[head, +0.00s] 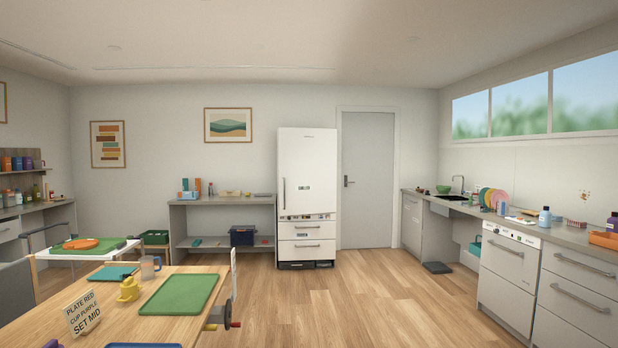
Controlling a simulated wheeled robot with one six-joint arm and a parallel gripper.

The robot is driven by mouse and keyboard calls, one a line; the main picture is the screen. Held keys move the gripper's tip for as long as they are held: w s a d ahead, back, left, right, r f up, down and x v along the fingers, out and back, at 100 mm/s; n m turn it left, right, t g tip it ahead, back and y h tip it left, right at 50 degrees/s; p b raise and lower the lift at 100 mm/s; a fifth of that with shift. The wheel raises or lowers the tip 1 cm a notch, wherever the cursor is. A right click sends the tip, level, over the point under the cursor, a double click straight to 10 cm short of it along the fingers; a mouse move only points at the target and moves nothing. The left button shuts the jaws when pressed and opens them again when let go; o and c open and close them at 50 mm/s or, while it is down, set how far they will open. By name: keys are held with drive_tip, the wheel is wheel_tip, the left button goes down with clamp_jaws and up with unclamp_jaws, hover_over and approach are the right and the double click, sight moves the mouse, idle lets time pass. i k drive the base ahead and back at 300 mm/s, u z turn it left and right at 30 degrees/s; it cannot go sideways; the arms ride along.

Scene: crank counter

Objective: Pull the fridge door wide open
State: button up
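The fridge (307,198) is tall and white and stands against the back wall, left of a grey room door. Its large upper fridge door (310,168) is shut. A dark vertical handle (285,191) runs along the left edge of that door. Two drawers with bar handles sit below it, above a dark base. My gripper is not in view, and nothing of my arm can be made out here.
A wooden table (185,327) with trays and cups fills the near left; a crank (228,311) juts from its right side. A shelf (223,200) stands left of the fridge. A counter (480,213) runs along the right. The wood floor (372,300) between is clear.

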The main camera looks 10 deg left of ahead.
sight(307, 157)
drive_tip(key=u, duration=0.25)
drive_tip(key=i, duration=1.8)
drive_tip(key=u, duration=0.5)
drive_tip(key=i, duration=1.95)
drive_tip(key=u, duration=0.3)
drive_tip(key=i, duration=2)
drive_tip(key=z, duration=0.25)
drive_tip(key=i, duration=2.6)
drive_tip(key=z, duration=0.2)
